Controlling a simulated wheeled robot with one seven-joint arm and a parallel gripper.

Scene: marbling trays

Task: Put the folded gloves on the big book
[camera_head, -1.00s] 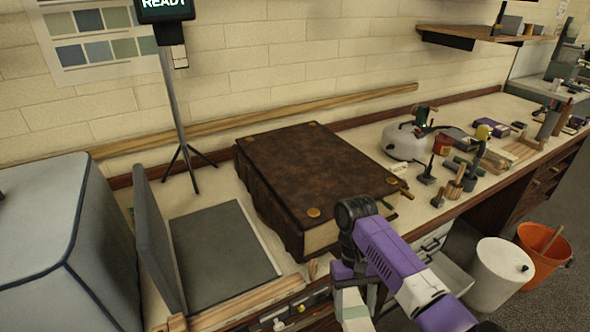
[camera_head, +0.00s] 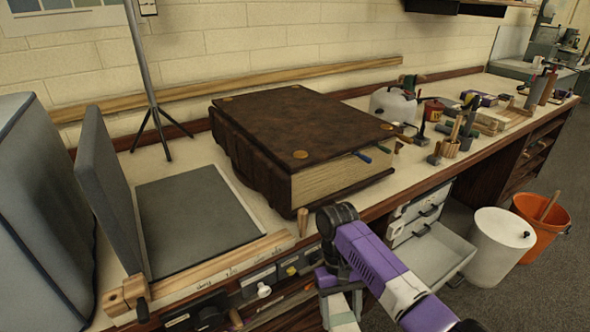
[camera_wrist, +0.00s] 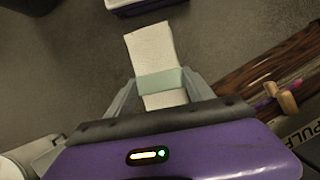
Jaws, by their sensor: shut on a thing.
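The big book (camera_head: 300,130) lies closed and flat on the bench in the head view. It has a brown leather cover with brass corner studs, and its top is bare. In the wrist view my gripper (camera_wrist: 160,90) is shut on the folded gloves (camera_wrist: 152,48), a white folded bundle with a pale green band. The bundle sticks out past the fingers, with dark floor behind it. The book does not show in the wrist view.
A grey hinged press or board (camera_head: 195,220) stands open left of the book. A thin tripod stand (camera_head: 150,90) is behind it. Tools and a white canister (camera_head: 392,105) crowd the bench to the right. An open drawer (camera_head: 435,252), white bin (camera_head: 500,248) and orange bucket (camera_head: 541,230) stand below.

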